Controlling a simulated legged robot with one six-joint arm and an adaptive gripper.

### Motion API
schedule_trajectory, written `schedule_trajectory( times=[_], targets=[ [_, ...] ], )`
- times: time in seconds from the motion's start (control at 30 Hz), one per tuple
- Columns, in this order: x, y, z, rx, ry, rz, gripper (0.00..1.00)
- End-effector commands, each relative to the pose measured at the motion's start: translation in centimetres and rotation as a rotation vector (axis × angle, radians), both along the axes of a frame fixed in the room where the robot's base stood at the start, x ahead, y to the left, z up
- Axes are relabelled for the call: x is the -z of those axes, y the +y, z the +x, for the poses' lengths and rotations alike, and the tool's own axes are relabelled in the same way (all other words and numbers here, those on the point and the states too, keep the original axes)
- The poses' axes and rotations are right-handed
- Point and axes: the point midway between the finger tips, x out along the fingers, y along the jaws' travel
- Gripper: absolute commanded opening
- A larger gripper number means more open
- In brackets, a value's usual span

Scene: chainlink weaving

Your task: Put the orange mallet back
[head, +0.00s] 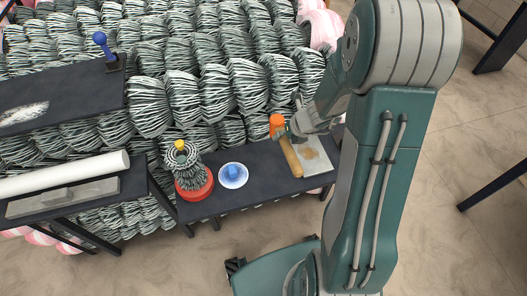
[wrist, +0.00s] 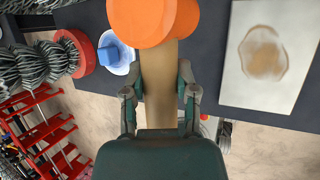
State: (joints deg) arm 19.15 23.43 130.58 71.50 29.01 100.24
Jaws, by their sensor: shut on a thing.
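The orange mallet has an orange head and a tan handle. In the head view the mallet (head: 289,157) is tilted, with its head up and its handle slanting down in front of the low dark bench (head: 255,178). In the wrist view the orange mallet (wrist: 158,85) fills the middle, head at the top. My gripper (wrist: 160,85) is shut on its handle, one finger on each side. In the head view my gripper (head: 291,137) is partly hidden by my arm. I cannot tell whether the mallet touches the bench.
A pale board with a brown stain (head: 318,150) lies on the bench at right. A white plate with a blue block (head: 233,174) and a red-based coil spool (head: 190,184) stand to the left. Stacked wire bundles (head: 230,90) fill the back. A red rack (wrist: 45,135) shows in the wrist view.

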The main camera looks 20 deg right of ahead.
Motion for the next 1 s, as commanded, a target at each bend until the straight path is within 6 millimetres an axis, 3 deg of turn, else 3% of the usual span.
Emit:
schedule_trajectory(
  times=[0.03, 0.23, 0.6, 0.8, 1.0],
  targets=[
    [0.6, 1.1, 0.3, -0.004, 0.002, 0.0, 0.0],
    [3.5, 3.0, 1.1, -0.001, 0.002, 0.002, 0.0],
    [6.4, 5.4, 1.9, -0.003, 0.002, -0.001, 0.0],
    [8.7, 5.2, 1.9, 0.0, 0.0, 0.0, 0.0],
    [8.8, 5.2, 1.9, 0.0, -0.002, 0.0, 0.0]
  ],
)
